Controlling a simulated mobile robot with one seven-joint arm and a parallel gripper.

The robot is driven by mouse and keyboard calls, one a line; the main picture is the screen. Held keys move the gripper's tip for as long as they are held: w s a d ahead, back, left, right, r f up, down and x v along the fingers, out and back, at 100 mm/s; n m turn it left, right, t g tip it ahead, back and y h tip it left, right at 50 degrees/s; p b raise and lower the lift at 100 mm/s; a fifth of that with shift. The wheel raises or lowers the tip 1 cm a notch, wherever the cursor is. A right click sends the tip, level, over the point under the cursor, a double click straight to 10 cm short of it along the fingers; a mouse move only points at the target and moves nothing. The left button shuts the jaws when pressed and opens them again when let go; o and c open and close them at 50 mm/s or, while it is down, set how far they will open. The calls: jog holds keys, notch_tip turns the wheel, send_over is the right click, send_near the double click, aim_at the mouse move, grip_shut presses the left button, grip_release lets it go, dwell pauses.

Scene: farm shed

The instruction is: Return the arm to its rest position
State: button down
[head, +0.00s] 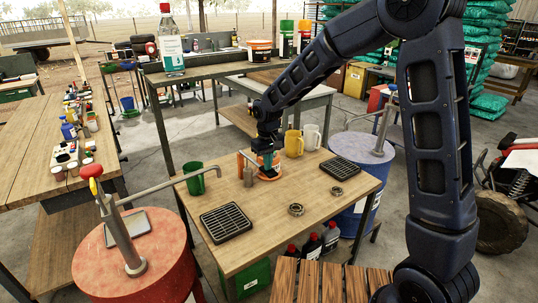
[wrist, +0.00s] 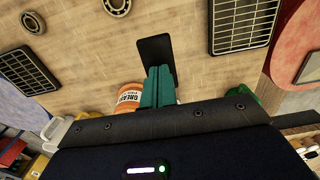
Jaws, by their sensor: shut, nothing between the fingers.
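My gripper (head: 267,160) hangs fingers-down over the wooden table (head: 235,245), left of the yellow mug. In the wrist view its teal fingers (wrist: 159,82) are together with nothing between them. A flat black object (wrist: 154,50) shows just beyond the fingertips; I cannot tell whether they touch it. An orange and white can marked GREASE (wrist: 129,97) is close beside the fingers. My arm is stretched out over the table from the right side of the head view.
A green mug (head: 194,180), yellow mug (head: 294,144), white mug (head: 312,138), black grates (head: 227,222) (head: 340,168) and metal rings (head: 296,209) (head: 336,191) are on the table. A red drum (head: 150,275) and blue drum (head: 355,215) flank it. A raised shelf (head: 210,72) with bottles stands behind.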

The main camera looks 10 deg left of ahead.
jog(key=shift+f, duration=1.25)
jog(key=shift+s+d+f, duration=0.15)
jog(key=shift+f, duration=0.45)
jog(key=shift+r, duration=4.7)
